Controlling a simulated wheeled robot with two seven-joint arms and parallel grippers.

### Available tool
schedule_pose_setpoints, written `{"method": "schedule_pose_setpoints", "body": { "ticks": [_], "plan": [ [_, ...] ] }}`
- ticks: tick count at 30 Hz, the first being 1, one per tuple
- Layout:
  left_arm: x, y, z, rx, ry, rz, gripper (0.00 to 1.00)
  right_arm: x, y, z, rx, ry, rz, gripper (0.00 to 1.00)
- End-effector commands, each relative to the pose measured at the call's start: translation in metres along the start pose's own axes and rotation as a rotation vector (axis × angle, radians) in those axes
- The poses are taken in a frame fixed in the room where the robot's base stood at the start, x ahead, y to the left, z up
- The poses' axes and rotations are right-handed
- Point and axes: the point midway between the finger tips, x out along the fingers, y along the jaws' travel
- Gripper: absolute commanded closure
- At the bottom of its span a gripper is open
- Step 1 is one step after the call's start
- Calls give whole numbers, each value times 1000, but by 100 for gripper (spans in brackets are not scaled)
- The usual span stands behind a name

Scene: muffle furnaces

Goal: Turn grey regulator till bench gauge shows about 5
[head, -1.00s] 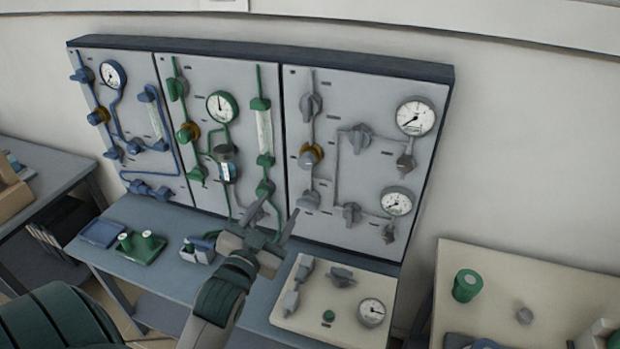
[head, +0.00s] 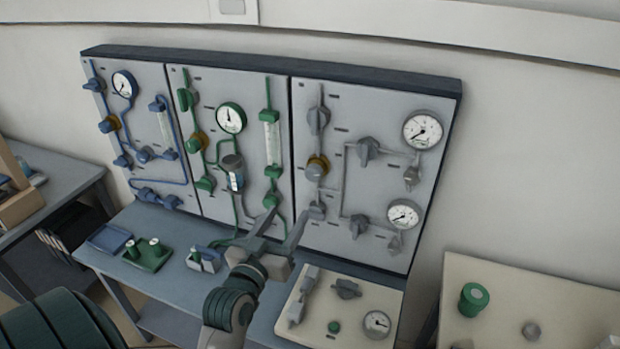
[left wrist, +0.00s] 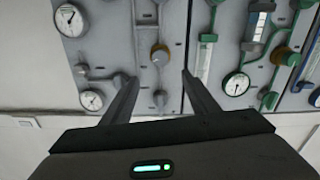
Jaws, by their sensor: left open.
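The grey regulator (head: 317,168) is a round knob with a brass collar on the grey right-hand wall panel. It also shows in the left wrist view (left wrist: 160,55), beyond and between the finger lines. My left gripper (head: 286,220) is open and empty, below and left of the regulator in the head view, and apart from it. In the left wrist view its fingertips (left wrist: 160,78) point at the panel. The bench gauge (head: 377,323) is a small white dial on the beige bench plate; its numbers are too small to read. My right gripper is not in view.
Grey valve knobs (head: 368,152) and two wall gauges (head: 422,130) sit right of the regulator. Green and blue panels stand to the left. A green tray (head: 147,257) is on the bench. A green-capped jar (head: 473,299) stands on the right table.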

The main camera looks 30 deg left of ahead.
Motion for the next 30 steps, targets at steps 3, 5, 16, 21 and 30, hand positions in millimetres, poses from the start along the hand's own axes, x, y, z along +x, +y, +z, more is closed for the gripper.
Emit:
{"method": "schedule_pose_setpoints", "body": {
  "ticks": [3,5,16,21,30],
  "plan": [
    [16,1,-4,-1,1,0,46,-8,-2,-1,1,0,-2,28],
    [25,1,-4,-1,0,0,46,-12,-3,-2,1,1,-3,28],
    [91,1,-4,-1,0,1,46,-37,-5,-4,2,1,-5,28],
    [121,1,-4,0,-1,0,46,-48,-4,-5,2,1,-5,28],
    [155,0,-2,1,0,1,46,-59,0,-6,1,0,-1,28]
  ]
}}
